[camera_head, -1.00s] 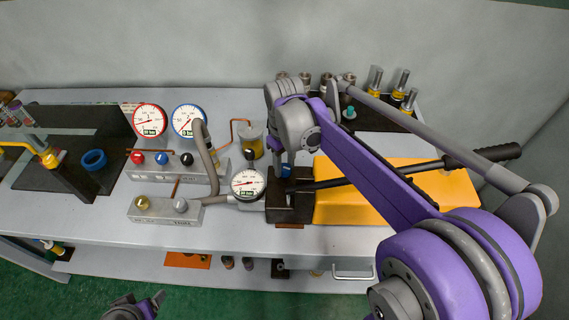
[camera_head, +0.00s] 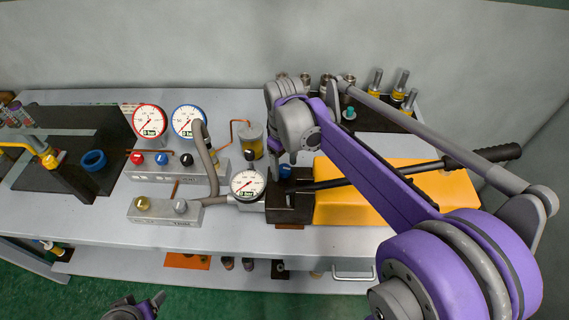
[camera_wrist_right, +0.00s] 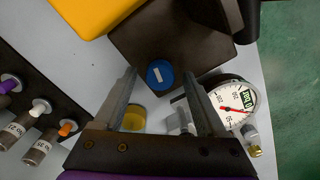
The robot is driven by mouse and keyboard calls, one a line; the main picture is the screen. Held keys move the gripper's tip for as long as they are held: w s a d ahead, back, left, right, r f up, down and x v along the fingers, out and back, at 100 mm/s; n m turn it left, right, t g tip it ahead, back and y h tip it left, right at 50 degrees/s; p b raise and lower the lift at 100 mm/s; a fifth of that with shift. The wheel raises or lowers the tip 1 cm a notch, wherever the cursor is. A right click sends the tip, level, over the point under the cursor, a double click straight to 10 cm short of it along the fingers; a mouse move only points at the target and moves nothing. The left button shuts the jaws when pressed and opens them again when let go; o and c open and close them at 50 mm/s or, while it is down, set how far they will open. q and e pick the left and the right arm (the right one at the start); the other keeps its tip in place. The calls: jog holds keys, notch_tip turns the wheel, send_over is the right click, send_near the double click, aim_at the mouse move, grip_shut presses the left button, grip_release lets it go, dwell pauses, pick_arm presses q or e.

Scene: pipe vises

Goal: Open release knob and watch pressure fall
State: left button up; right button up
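The blue release knob (camera_head: 286,171) sits on the black pump block (camera_head: 289,207). In the right wrist view the round blue knob (camera_wrist_right: 160,74) has a white mark on top. My right gripper (camera_wrist_right: 161,76) is open, with one finger on each side of the knob; a gap shows on both sides. In the head view its fingers are mostly hidden by my arm. The pump gauge (camera_head: 247,184) stands left of the block, and its green label appears to read 0 bar. My left gripper (camera_head: 142,304) shows only partly at the bottom edge, away from the bench.
Red-rimmed (camera_head: 150,121) and blue-rimmed (camera_head: 189,121) gauges stand above a valve manifold (camera_head: 176,168), both appearing to show 0 bar. A yellow pump body (camera_head: 400,205) with a long black-gripped lever (camera_head: 482,155) lies at right. A curved grey hose (camera_head: 209,160) rises beside the gauges.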

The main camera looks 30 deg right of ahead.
aim_at(285, 169)
notch_tip(285, 169, up, 11)
jog(key=shift+p, duration=0.35)
dwell(0.3)
jog(key=shift+s+f, duration=0.1)
jog(key=shift+f, duration=0.05)
dwell(0.4)
